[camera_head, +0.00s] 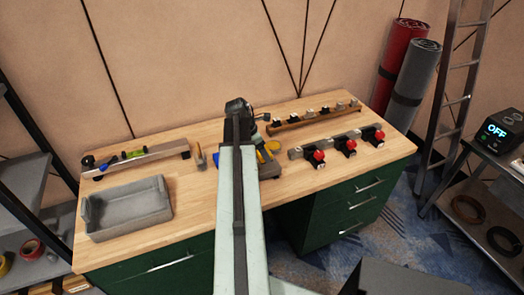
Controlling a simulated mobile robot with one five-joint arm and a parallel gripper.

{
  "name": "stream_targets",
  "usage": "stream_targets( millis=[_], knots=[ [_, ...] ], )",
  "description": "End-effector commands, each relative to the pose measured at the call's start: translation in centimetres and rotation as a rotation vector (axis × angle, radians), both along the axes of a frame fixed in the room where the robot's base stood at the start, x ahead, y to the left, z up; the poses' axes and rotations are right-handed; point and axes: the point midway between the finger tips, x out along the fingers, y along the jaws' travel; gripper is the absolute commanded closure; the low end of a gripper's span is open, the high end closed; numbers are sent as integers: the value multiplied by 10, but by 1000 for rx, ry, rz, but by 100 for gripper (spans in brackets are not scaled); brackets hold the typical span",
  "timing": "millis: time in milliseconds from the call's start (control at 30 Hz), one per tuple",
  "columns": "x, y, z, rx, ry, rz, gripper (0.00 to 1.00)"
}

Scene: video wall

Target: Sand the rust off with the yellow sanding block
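My arm reaches over the wooden workbench (210,201) and hides much of its middle. My gripper (264,147) is just right of the arm's far end, low over the bench and partly hidden behind the arm. Small yellow parts (272,146) show right at it; one may be the yellow sanding block, but I cannot tell whether it is held. A dark grey piece (267,168) lies on the bench just below them, partly behind the arm. I cannot make out any rust at this size.
A grey tray (127,222) stands at the bench's left. A wooden rack (312,117) and a rail with red knobs (345,146) are at the right. The right front of the benchtop is clear.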

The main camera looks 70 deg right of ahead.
Motion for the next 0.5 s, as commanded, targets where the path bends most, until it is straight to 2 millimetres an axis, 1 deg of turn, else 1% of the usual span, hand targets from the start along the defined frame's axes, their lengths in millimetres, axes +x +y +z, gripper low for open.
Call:
stream_targets(
  millis=[167, 267, 400, 500],
  knots=[
    [0, 0, 0, 0, 0, 0, 66],
    [0, 0, 9, 0, 0, 0, 66],
    [0, 0, 26, 0, 0, 0, 66],
    [0, 0, 32, 0, 0, 0, 66]
  ],
)
